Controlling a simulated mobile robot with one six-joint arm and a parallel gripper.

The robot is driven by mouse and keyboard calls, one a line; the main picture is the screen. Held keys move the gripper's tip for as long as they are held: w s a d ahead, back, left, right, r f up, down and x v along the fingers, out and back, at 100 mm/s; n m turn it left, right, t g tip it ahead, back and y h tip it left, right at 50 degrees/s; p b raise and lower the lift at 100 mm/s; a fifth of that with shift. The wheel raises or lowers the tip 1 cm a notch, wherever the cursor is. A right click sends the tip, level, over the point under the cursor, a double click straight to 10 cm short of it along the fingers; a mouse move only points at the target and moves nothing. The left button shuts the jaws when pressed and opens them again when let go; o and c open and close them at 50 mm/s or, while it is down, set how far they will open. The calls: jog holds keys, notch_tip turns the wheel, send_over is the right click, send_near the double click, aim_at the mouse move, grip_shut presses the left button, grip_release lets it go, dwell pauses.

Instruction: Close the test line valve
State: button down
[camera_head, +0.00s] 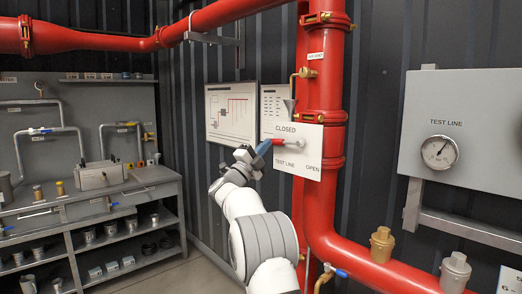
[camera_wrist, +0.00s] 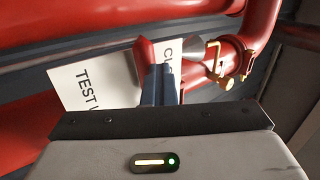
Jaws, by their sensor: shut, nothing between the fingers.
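The white test line plate (camera_head: 309,172) is fixed on the red vertical pipe in the head view, with CLOSED at its top and OPEN at its lower right. A red valve lever (camera_head: 291,142) lies roughly level across the plate, between the two words. My gripper (camera_head: 265,147) is at the lever's left end, its blue fingers shut and empty. In the wrist view the fingers (camera_wrist: 159,86) point at the plate (camera_wrist: 97,88), with the red lever (camera_wrist: 145,52) at their tips. I cannot tell if they touch it. The fingers hide part of the plate's lettering.
A metal funnel (camera_head: 289,104) and a small brass valve (camera_head: 304,73) are just above the plate. A gauge panel (camera_head: 460,135) is at right, and brass fittings (camera_head: 382,244) stand on the lower red pipe. A workbench (camera_head: 90,205) is at left.

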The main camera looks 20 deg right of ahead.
jog(key=shift+s+d, duration=0.15)
jog(key=shift+d, duration=0.2)
